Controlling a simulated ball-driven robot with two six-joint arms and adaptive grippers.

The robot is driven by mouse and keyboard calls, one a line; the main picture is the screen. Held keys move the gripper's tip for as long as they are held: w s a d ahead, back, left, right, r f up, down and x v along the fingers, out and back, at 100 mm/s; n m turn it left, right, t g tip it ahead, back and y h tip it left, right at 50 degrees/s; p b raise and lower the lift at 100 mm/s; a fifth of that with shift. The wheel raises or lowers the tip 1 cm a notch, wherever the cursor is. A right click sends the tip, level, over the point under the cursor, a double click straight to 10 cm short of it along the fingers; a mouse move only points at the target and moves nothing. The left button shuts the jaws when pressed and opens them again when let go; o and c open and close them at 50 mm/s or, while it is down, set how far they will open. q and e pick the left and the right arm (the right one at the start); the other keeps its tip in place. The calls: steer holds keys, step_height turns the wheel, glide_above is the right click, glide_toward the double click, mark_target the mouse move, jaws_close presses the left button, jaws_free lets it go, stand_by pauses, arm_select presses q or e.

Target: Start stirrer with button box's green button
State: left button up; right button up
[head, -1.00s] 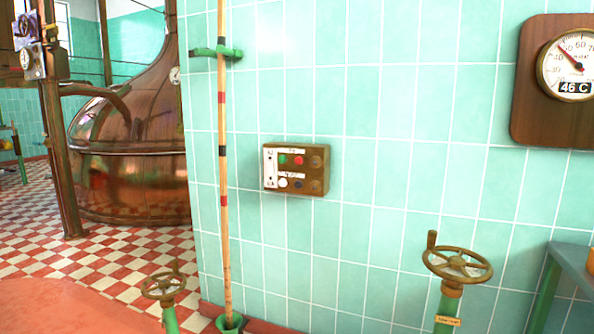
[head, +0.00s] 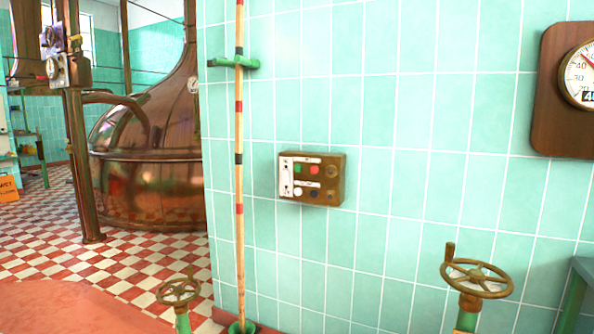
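The button box (head: 328,189) is a brown box fixed on the tiled wall, near the middle of the head view. Its green button (head: 297,169) is at the upper left of its face, beside a red button (head: 314,170). A white button (head: 297,191) and a dark one (head: 314,193) sit in the row below. A white label plate runs down the box's left side. The stirrer cannot be made out. Neither of my grippers is in view.
A striped pole (head: 239,190) stands left of the box in a green bracket (head: 233,63). Handwheels (head: 477,279) and (head: 179,290) rise low in front. A gauge board (head: 560,110) hangs at right. A copper kettle (head: 150,180) stands behind on checkered floor.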

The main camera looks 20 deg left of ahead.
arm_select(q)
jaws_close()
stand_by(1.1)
